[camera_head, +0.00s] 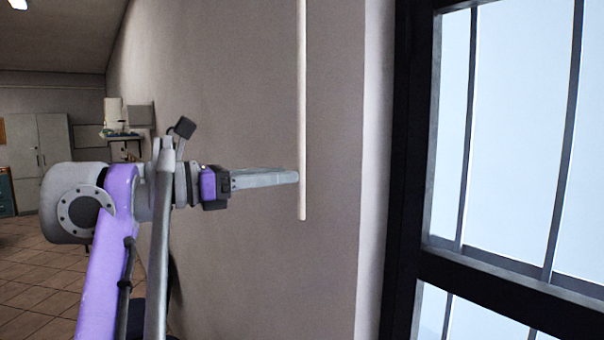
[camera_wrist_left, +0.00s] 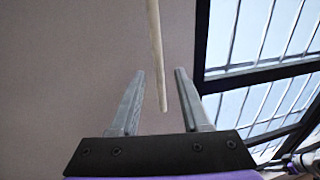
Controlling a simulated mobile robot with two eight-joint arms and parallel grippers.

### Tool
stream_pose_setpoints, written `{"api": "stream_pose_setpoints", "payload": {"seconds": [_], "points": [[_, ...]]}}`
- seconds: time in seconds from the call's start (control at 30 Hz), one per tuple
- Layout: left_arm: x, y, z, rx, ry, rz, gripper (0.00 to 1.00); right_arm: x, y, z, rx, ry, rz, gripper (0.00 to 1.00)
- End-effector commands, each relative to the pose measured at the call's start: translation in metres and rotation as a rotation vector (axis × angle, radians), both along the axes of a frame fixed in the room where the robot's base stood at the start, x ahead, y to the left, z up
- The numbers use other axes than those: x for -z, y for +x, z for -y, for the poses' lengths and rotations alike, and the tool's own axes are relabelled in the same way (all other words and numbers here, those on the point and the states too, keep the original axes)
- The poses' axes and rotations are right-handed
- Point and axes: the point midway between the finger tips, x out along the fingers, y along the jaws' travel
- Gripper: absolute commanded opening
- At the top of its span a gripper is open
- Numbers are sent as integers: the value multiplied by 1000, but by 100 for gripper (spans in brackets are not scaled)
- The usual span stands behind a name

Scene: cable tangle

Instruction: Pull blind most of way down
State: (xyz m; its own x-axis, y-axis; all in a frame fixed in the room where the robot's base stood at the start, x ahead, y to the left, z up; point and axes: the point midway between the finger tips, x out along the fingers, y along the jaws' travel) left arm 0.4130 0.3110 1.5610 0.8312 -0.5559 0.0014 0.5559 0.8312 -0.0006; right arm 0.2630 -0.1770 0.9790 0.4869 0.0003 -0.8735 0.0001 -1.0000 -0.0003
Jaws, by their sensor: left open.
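A thin pale rod or cord (camera_head: 301,100) hangs straight down in front of the wall, and its lower end is in view. My left gripper (camera_head: 297,177) is level with the rod's lower part. In the left wrist view, the rod (camera_wrist_left: 156,50) comes down from the top and its lower end lies between the two open fingers of my left gripper (camera_wrist_left: 158,72). I cannot tell whether a finger touches it. The blind itself is not in view.
A dark-framed window (camera_head: 500,130) with vertical bars stands at the right. The plain wall (camera_head: 220,90) runs behind the rod. A grey cabinet (camera_head: 40,150) and a wall shelf stand far back left. The tiled floor (camera_head: 40,290) at lower left looks clear.

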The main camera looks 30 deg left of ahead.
Motion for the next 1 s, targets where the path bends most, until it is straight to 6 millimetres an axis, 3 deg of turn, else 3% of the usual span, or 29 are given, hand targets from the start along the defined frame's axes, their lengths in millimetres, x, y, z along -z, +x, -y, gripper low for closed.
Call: {"api": "stream_pose_setpoints", "payload": {"seconds": [0.3,0.67,0.93,1.0], "points": [[0,37,25,2,1,1,47,-3,2,0,0,0,3,50],[1,42,28,-1,1,0,47,-3,2,0,0,0,3,50],[1,42,28,-1,1,0,0,-3,2,0,0,0,3,50],[1,42,28,-1,1,0,0,-3,2,0,0,0,3,50]]}}
